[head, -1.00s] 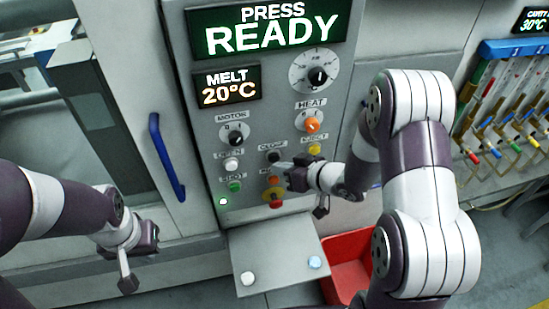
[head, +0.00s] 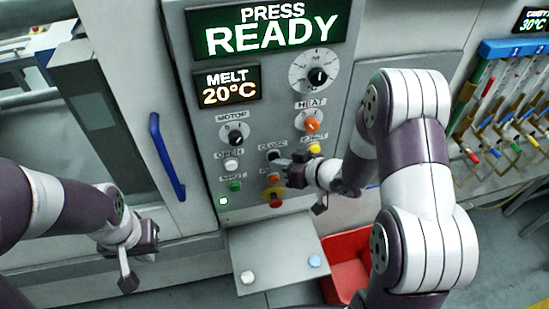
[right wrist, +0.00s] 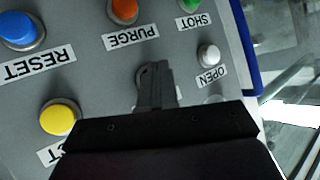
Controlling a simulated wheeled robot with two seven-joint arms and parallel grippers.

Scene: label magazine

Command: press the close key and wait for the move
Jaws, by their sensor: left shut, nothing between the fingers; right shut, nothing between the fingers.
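The close key (head: 274,156) is a dark button under its CLOSE label on the grey press panel (head: 205,130). My right gripper (head: 282,162) is shut and empty, its fingertips at the close key. In the right wrist view the shut fingers (right wrist: 156,85) cover most of the key, and only part of its ring (right wrist: 142,74) shows. I cannot tell whether the tips touch it. The display (head: 270,28) reads PRESS READY. My left gripper (head: 127,280) is shut and empty, low at the left, away from the panel.
Close by are the white OPEN key (head: 231,164), green SHOT key (head: 235,186), orange PURGE key (right wrist: 124,10), yellow EJECT key (right wrist: 58,118) and blue RESET key (right wrist: 20,30). A blue handle (head: 167,158) stands left of the panel. A red bin (head: 345,262) is below right.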

